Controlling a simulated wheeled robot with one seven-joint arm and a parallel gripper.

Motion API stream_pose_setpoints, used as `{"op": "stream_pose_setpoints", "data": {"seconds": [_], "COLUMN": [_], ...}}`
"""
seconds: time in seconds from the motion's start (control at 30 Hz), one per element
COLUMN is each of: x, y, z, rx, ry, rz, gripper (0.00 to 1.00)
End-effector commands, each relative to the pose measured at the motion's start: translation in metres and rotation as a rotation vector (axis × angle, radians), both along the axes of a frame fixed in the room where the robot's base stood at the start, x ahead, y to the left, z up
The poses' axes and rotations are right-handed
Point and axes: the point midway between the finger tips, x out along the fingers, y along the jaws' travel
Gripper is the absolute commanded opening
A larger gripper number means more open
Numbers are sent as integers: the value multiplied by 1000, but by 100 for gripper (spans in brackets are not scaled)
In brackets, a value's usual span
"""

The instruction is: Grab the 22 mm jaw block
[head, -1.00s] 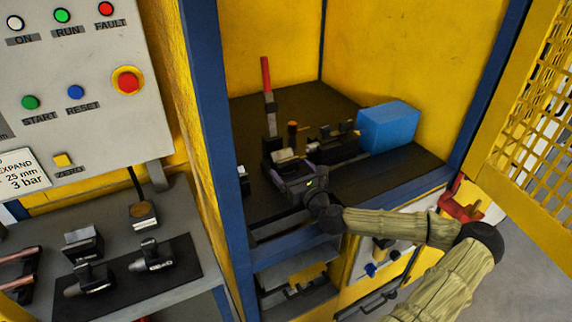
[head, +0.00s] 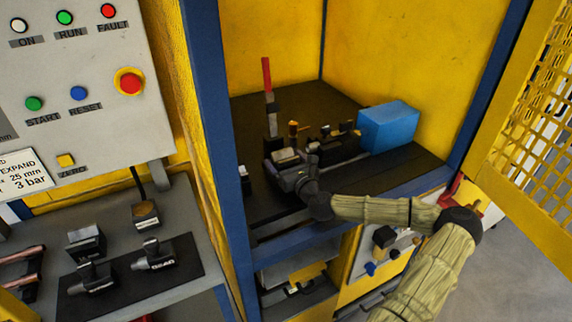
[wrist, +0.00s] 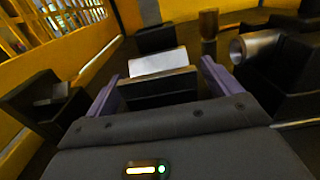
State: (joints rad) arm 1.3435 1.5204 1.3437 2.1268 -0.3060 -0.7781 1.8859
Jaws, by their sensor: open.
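A dark jaw block with a pale, shiny top (head: 287,155) sits on the dark bed inside the yellow machine. It also shows ahead of my gripper in the wrist view (wrist: 158,63). No size marking is readable on it, so I cannot tell that it is the 22 mm one. My gripper (head: 284,167) is low over the bed at the block's near side. In the wrist view my gripper (wrist: 160,86) is open, with purple fingers apart to the left and right of the block. Contact with the block cannot be told.
A red-handled lever (head: 267,80) rises behind the block. A blue box (head: 389,127) stands at right on the bed. A metal cylinder (wrist: 258,46) is close to the right finger. More dark blocks (head: 86,241) stand on the left bench. The mesh door (head: 530,140) is open.

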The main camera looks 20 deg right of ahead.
Motion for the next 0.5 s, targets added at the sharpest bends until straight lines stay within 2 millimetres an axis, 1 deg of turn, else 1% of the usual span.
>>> {"op": "stream_pose_setpoints", "data": {"seconds": [0.07,0.1,0.27,0.4,0.47,0.5], "x": [0,0,0,0,0,0], "y": [0,0,1,1,1,1], "z": [0,0,0,0,0,0], "rx": [0,0,0,0,0,0], "ry": [0,0,0,0,0,0], "rz": [0,0,1,2,2,2], "gripper": [89,87,56,28,16,9]}}
